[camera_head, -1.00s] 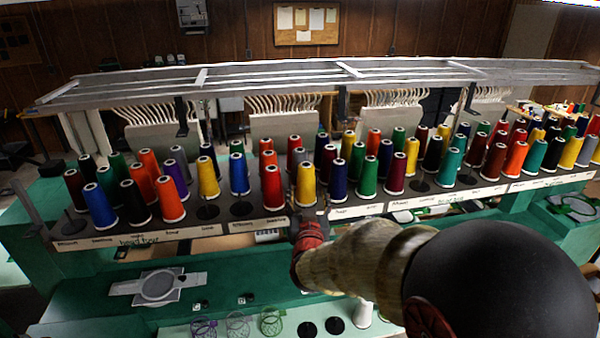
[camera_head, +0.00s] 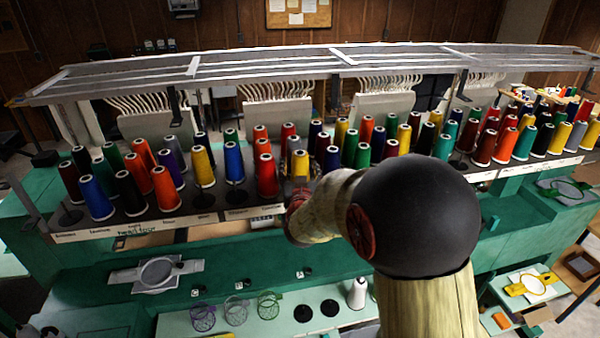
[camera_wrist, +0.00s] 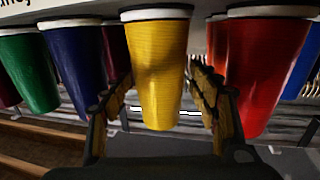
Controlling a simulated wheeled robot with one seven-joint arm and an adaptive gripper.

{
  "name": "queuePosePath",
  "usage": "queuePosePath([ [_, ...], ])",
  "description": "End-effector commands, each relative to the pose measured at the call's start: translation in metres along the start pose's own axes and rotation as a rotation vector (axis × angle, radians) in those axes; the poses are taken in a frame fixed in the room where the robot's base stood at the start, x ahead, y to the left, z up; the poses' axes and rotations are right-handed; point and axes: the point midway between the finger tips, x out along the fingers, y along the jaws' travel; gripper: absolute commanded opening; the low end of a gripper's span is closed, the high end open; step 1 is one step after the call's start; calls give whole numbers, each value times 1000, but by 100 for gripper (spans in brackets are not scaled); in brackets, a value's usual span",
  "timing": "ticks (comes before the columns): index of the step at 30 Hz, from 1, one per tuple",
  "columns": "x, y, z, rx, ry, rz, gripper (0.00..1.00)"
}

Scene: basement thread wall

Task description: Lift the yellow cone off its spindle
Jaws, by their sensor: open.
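The yellow cone (camera_head: 300,163) stands in the front row of the thread rack, just right of a red cone (camera_head: 267,178). My gripper (camera_head: 300,187) is in front of it, and my arm hides part of the gripper and the cone's lower part. In the wrist view, the yellow cone (camera_wrist: 158,65) hangs in the picture between the two fingers of my gripper (camera_wrist: 163,95), so that view looks upside down. The fingers are open, one on each side of the cone, with gaps showing. The spindle is hidden inside the cone.
A red cone (camera_wrist: 262,70) is close beside the right finger in the wrist view, and a blue cone (camera_wrist: 78,65) stands near the left finger. A grey overhead rail (camera_head: 290,62) runs above the rack. Several more cones crowd both sides.

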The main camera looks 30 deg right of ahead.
Motion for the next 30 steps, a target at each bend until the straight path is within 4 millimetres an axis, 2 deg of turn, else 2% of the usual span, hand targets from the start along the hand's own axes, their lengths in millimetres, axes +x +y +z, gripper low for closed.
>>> queuePosePath([
  [2, 0, 0, 0, 0, 0, 0, 60],
  [30, 0, 0, -1, 0, 1, 0, 8],
])
